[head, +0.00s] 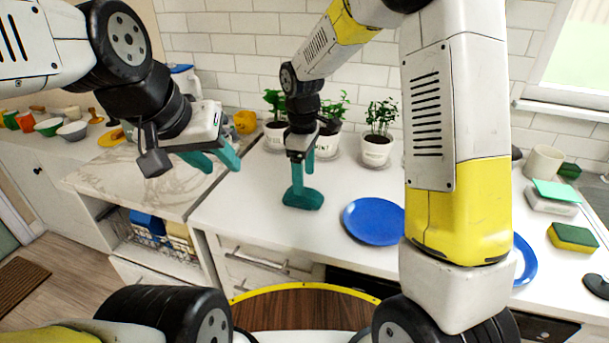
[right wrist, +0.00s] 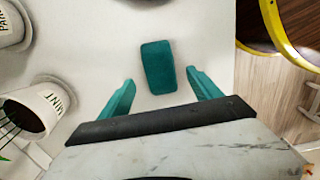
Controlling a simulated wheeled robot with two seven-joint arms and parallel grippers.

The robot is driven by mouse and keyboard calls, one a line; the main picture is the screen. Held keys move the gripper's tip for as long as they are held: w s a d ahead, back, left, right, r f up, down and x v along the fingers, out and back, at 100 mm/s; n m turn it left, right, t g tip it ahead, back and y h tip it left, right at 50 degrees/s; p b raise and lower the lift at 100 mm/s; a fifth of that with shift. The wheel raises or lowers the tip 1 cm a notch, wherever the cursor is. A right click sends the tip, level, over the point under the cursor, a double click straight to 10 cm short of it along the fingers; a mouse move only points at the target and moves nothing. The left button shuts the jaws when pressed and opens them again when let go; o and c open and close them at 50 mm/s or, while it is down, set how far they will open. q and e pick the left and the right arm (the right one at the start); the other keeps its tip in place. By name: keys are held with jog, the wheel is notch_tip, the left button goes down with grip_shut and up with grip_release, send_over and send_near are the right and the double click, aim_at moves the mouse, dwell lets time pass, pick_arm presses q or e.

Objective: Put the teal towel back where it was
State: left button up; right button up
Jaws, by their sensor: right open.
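The teal towel (head: 303,199) is a small folded block lying on the white counter, in front of the potted herbs. My right gripper (head: 304,180) points down above it, open, with teal fingers. In the right wrist view the towel (right wrist: 157,67) shows whole, lying in the gap between the two spread fingertips (right wrist: 160,77), with clear space on both sides. The fingers do not touch it. My left gripper (head: 224,168) is open and empty, held above the marble-topped counter at the left.
Potted herbs (head: 376,150) stand along the wall behind the towel. A blue plate (head: 374,221) lies to the towel's right. A green-and-yellow sponge (head: 572,238) and a white box (head: 551,203) are at the far right. Bowls (head: 72,131) stand at the far left.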

notch_tip(320, 180, up, 7)
jog(key=s+d+r+m+t+y, duration=0.1)
jog(key=s+d+r+m+t, duration=0.1)
jog(key=s+d+r+m, duration=0.5)
jog(key=s+d+r+m+t, duration=0.1)
jog(key=s+d+m+t, duration=0.1)
jog(key=s, duration=0.4)
jog(key=s+d+r+m+t+y, duration=0.1)
jog(key=s+d+m+t, duration=0.1)
jog(key=s+d+m, duration=0.2)
jog(key=s+d, duration=0.1)
jog(key=s, duration=0.1)
jog(key=shift+s+r+m, duration=0.25)
jog(key=shift+s+m, duration=0.05)
jog(key=shift+m, duration=0.1)
